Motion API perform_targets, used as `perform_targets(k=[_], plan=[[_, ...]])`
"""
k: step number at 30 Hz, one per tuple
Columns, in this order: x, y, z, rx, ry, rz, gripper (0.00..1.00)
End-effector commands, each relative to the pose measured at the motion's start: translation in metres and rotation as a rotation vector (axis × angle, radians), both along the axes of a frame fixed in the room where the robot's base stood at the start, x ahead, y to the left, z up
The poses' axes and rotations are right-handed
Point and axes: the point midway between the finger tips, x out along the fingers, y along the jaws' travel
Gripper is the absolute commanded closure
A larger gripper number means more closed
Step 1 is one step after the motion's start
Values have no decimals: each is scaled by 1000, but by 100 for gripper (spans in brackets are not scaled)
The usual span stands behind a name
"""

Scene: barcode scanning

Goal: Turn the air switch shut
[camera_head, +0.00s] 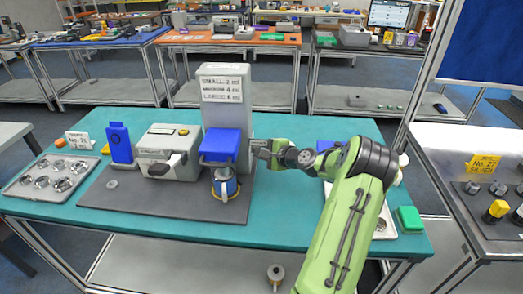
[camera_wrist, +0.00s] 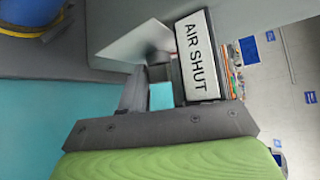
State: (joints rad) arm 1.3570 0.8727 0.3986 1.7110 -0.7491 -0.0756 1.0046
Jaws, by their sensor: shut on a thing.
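My gripper (camera_head: 260,149) is at the right side of the tall grey machine (camera_head: 232,92), level with its blue block (camera_head: 219,145). In the wrist view my gripper (camera_wrist: 158,80) has its fingers closed around a small grey part, which I take to be the air switch; the fingers hide most of it. A white label reading AIR SHUT (camera_wrist: 198,57) is beside the fingers, tilted in that view. In the head view the switch is hidden behind the gripper and the machine. Its exact turn angle cannot be told.
A grey box machine (camera_head: 168,152) and a blue stand (camera_head: 120,143) are to the left. A tray of round parts (camera_head: 50,180) is at far left. A green block (camera_head: 410,219) lies at right. The teal table front (camera_head: 270,233) is clear.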

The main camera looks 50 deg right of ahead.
Motion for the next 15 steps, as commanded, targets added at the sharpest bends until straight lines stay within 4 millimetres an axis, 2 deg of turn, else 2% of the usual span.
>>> perform_targets(k=[8, 15], plan=[[0, 0, -3, -18, -13, 1, 100], [-1, 1, -9, -109, -87, 0, 100]])
